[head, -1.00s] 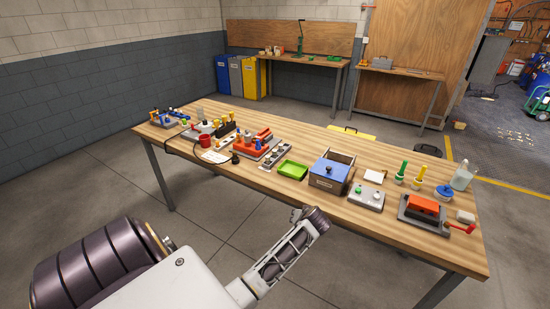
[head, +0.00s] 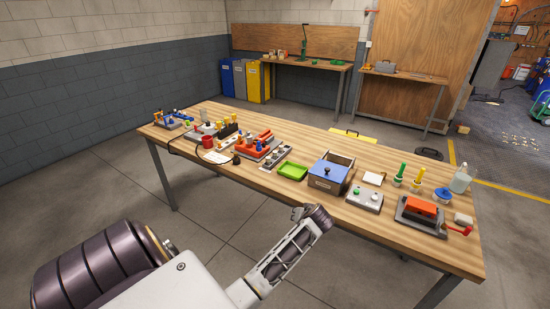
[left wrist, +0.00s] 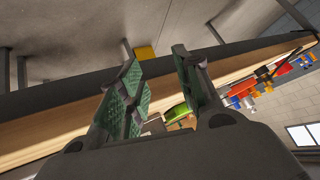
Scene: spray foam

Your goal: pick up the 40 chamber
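Several small parts stand on the wooden workbench (head: 300,210), but none can be told apart as the 40 chamber; any labels are too small to read. A grey tray with small round parts (head: 276,156) lies left of the green tray (head: 292,171). An orange rack (head: 258,143) holding small parts stands further left. My left arm's far end (head: 317,216) shows in front of the bench, fingers not clear there. In the left wrist view my left gripper (left wrist: 158,88) is open and empty, its green-padded fingers apart, the bench edge beyond. My right gripper is not in view.
A red mug (head: 208,142) stands at left. The floor before the bench is clear.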

